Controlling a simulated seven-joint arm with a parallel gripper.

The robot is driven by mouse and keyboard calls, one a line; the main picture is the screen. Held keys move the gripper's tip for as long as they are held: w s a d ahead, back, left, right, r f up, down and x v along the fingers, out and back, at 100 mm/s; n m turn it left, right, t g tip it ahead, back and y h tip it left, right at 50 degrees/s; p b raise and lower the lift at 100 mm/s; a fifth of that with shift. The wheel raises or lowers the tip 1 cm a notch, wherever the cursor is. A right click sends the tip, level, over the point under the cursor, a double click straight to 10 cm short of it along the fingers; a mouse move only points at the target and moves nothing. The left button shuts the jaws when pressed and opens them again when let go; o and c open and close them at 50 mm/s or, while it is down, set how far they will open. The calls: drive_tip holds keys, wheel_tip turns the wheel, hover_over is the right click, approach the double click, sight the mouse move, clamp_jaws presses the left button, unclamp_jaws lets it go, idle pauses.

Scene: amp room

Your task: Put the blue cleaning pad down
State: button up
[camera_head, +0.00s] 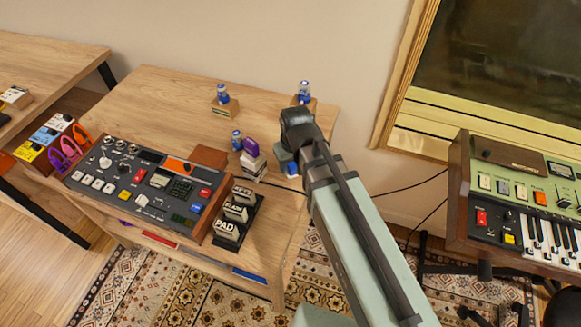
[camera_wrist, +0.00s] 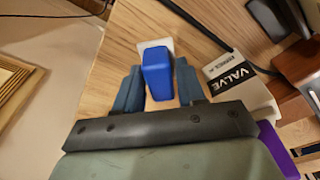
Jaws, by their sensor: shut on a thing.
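The blue cleaning pad (camera_wrist: 156,75) is a blue block with a white part at its far end. It sits between the two blue-grey fingers of my gripper (camera_wrist: 158,88), which is shut on it. In the head view my gripper (camera_head: 284,156) is over the right part of the wooden table (camera_head: 165,95). Only a small blue and white bit of the pad (camera_head: 292,169) shows there, below the fingers. The pad is low over the wood. I cannot tell whether it touches the tabletop.
A white "VALVE" box (camera_wrist: 240,82) is close to the right finger. A purple item (camera_head: 251,146) tops the white stack left of my gripper. Blue bottles (camera_head: 223,94) (camera_head: 304,89) stand on wooden blocks behind. A mixer (camera_head: 150,185) and labelled boxes (camera_head: 235,212) fill the front.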

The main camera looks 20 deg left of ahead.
sight(293, 167)
drive_tip(key=shift+f, duration=1.15)
drive_tip(key=o, duration=1.1)
drive_tip(key=shift+f, duration=0.1)
drive_tip(key=shift+c, duration=0.2)
drive_tip(key=shift+s+d+r, duration=0.2)
drive_tip(key=shift+r, duration=1.85)
drive_tip(key=shift+s+d+r, duration=0.25)
drive_tip(key=shift+r, duration=1.75)
drive_tip(key=shift+s+d+r, duration=0.2)
drive_tip(key=shift+r, duration=1.85)
